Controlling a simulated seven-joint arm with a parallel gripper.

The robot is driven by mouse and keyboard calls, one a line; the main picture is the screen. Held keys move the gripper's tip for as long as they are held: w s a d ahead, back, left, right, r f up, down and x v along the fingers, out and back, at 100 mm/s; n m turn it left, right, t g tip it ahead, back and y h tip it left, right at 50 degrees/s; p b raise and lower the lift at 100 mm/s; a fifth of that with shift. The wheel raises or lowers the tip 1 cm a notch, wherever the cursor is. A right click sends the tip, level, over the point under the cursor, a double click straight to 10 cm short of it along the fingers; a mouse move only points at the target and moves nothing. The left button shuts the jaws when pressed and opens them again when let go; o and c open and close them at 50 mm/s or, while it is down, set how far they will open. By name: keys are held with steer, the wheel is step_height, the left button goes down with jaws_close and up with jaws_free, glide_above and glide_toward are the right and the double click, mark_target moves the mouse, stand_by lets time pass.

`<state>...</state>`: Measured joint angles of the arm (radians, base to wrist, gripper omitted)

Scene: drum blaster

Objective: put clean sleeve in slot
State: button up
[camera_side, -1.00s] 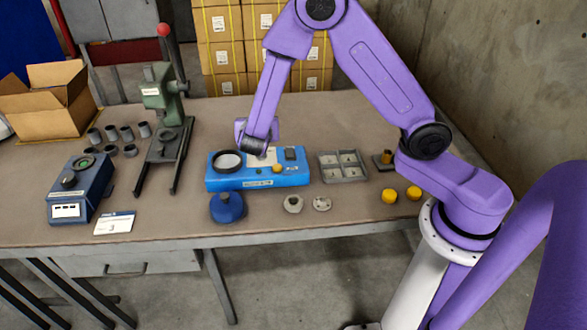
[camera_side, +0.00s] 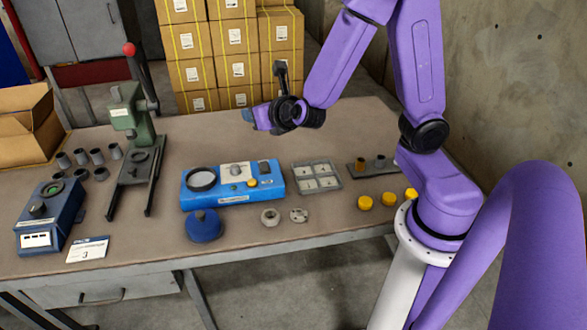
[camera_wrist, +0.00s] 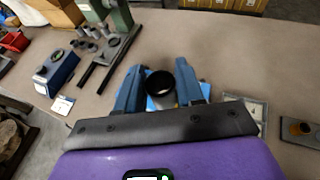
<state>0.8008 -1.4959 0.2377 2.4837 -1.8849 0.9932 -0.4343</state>
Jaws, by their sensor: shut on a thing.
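My gripper (camera_side: 252,116) is raised above the table, behind the blue blaster box (camera_side: 233,186). In the wrist view its two blue fingers (camera_wrist: 159,70) are closed on the sides of a dark, hollow sleeve (camera_wrist: 160,85), whose open end shows. The sleeve is hard to make out in the side view. A grey tray with four compartments (camera_side: 316,177) lies right of the blaster box and is apart from my gripper. A dark rack (camera_side: 370,167) further right holds a brown piece (camera_side: 360,165) and a darker one (camera_side: 380,161).
Several grey sleeves (camera_side: 97,156) stand at the left, beside a green press (camera_side: 132,115). A blue-grey device (camera_side: 47,217), a card (camera_side: 88,249) and a carton (camera_side: 28,125) are further left. A blue round lid (camera_side: 203,226), two pale rings and several yellow caps (camera_side: 365,203) line the front.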

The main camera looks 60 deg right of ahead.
steer(key=s+d+f+m+g+h, duration=0.3)
steer(key=s+d+f+m, duration=0.15)
steer(key=d+f, duration=0.4)
steer(key=s+d+f+m+g+h, duration=0.25)
steer(key=s+d+f+h, duration=0.2)
steer(key=d+f, duration=0.35)
steer(key=shift+t+y, duration=0.25)
steer(key=shift+y, duration=0.2)
steer(key=w+d+f, duration=0.2)
steer(key=w, duration=0.2)
steer(key=w+d+f, duration=0.3)
steer(key=w, duration=0.1)
steer(key=w+d+f, duration=0.3)
steer(key=shift+w+f, duration=0.25)
steer(key=shift+w, duration=0.15)
steer(key=shift+w+f, duration=0.15)
steer(key=shift+f, duration=1.65)
steer(key=shift+f, duration=0.1)
steer(key=o, duration=1.1)
